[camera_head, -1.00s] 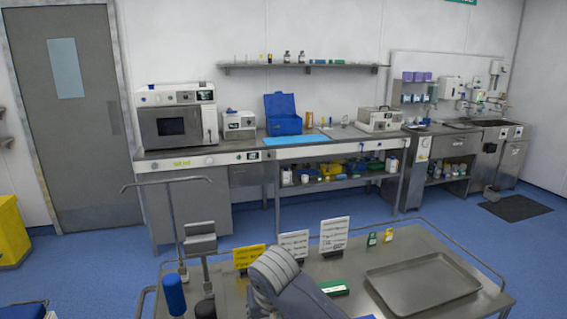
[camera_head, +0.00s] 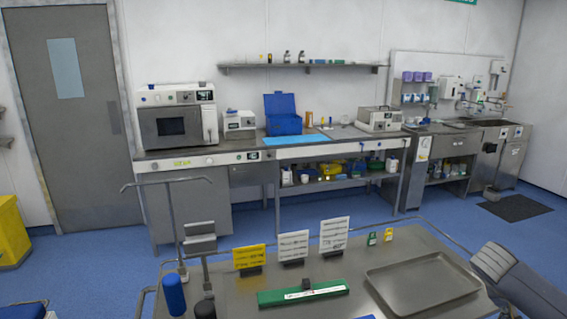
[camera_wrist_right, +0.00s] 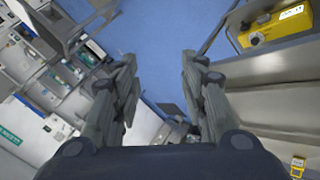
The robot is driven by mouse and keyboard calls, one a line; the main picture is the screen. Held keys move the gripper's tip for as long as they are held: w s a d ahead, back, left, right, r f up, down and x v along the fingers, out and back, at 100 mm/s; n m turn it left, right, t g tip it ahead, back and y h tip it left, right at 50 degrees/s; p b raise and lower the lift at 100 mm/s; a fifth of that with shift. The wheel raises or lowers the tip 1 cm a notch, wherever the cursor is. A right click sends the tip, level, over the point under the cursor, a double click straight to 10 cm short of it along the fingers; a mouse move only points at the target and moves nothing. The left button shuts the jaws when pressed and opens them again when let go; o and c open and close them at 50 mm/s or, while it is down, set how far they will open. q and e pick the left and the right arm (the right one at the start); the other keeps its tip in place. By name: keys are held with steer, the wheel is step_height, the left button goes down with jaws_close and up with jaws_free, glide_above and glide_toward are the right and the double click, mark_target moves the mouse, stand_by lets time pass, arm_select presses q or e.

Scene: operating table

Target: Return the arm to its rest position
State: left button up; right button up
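My right arm (camera_head: 515,280) shows as a grey, ribbed link at the lower right edge of the head view, beside the steel table (camera_head: 225,290). Its hand lies outside that view. In the right wrist view my right gripper (camera_wrist_right: 158,80) has its two dark finger linkages spread apart. Nothing is between them; blue floor shows through the gap. My left arm and gripper are not in view.
A shallow steel tray (camera_head: 420,285) lies on the table's right, close to my right arm.

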steer(key=s+d+f+n, duration=0.2)
steer(key=s+d+f, duration=0.3)
steer(key=d+f, duration=0.45)
steer(key=s+d+f+n, duration=0.2)
steer(key=s+d+f, duration=0.4)
steer(key=f, duration=0.6)
steer(key=s+d+f+n, duration=0.2)
steer(key=s+d+f, duration=0.2)
steer(key=s, duration=0.5)
steer(key=s+d+f+n, duration=0.3)
steer(key=s+d, duration=0.2)
steer(key=s, duration=0.5)
steer(key=s+d+f+n, duration=0.2)
steer(key=s+d+f, duration=0.2)
steer(key=s, duration=0.5)
steer(key=s+a+f+m+y, duration=0.1)
steer(key=s+a+f+y, duration=0.15)
steer(key=a+f, duration=0.85)
steer(key=s+a+f+m+y, duration=0.1)
steer(key=s+a+f+y, duration=0.15)
steer(key=a+f, duration=0.9)
steer(key=s+a+f+m+y, duration=0.1)
steer(key=a+f+y, duration=0.1)
steer(key=a, duration=1.7)
steer(key=s+a+f+m+y+b, duration=0.1)
steer(key=s+a+f, duration=0.1)
steer(key=a, duration=1.7)
steer(key=shift+f+g+y, duration=0.4)
steer(key=shift+f, duration=0.2)
